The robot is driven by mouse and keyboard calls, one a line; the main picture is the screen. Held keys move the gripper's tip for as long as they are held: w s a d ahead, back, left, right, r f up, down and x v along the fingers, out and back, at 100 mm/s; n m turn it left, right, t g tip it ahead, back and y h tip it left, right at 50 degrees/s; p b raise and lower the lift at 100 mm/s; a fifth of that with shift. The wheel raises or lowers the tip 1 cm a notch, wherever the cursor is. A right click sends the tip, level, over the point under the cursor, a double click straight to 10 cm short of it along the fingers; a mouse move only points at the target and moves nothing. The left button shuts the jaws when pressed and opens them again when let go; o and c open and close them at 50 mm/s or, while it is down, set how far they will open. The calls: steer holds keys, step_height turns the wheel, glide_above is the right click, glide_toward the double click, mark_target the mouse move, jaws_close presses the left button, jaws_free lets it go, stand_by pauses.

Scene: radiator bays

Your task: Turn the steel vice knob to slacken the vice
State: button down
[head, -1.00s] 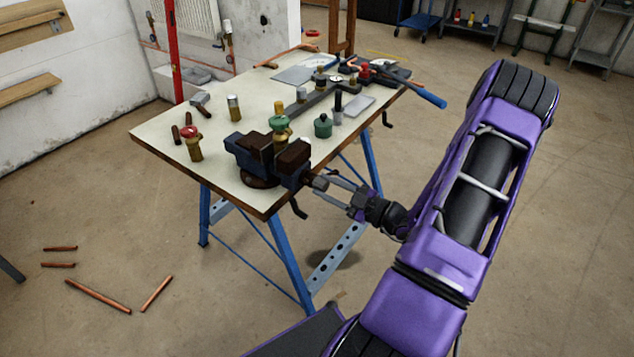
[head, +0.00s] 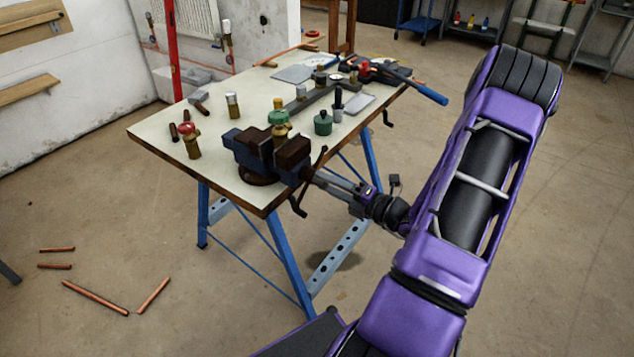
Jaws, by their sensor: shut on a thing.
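The vice (head: 252,152), a dark blue body with brown jaws, is fixed at the near corner of the workbench. A brass valve with a green collar (head: 279,122) stands upright at its jaws; I cannot tell whether it is clamped. The steel knob (head: 316,178) is on the vice's near right end, mostly covered by my fingers. My gripper (head: 326,181) is shut on the knob, its fingers seen nearly edge-on. A thin dark bar (head: 323,157) shows slanting up beside the knob.
The workbench (head: 165,127) carries a red-capped valve (head: 190,140), a green pot (head: 322,123) and a blue-handled tool (head: 425,92). Its blue legs (head: 285,262) stand below.

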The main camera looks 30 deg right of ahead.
steer(key=n+b, duration=0.2)
steer(key=n, duration=0.3)
steer(key=shift+w+f+n+b, duration=0.1)
steer(key=shift+f+n+b, duration=0.05)
steer(key=shift+n+b, duration=0.25)
steer(key=n+b, duration=0.3)
steer(key=n, duration=0.1)
steer(key=shift+f, duration=0.1)
steer(key=c, duration=0.8)
jaws_free()
steer(key=shift+a+r+n+p, duration=0.1)
steer(key=shift+r+n+p, duration=0.2)
steer(key=shift+r+n, duration=0.1)
steer(key=shift+c, duration=0.2)
steer(key=shift+o, duration=0.8)
steer(key=shift+f, duration=0.1)
steer(key=p+v, duration=0.1)
steer(key=v, duration=0.6)
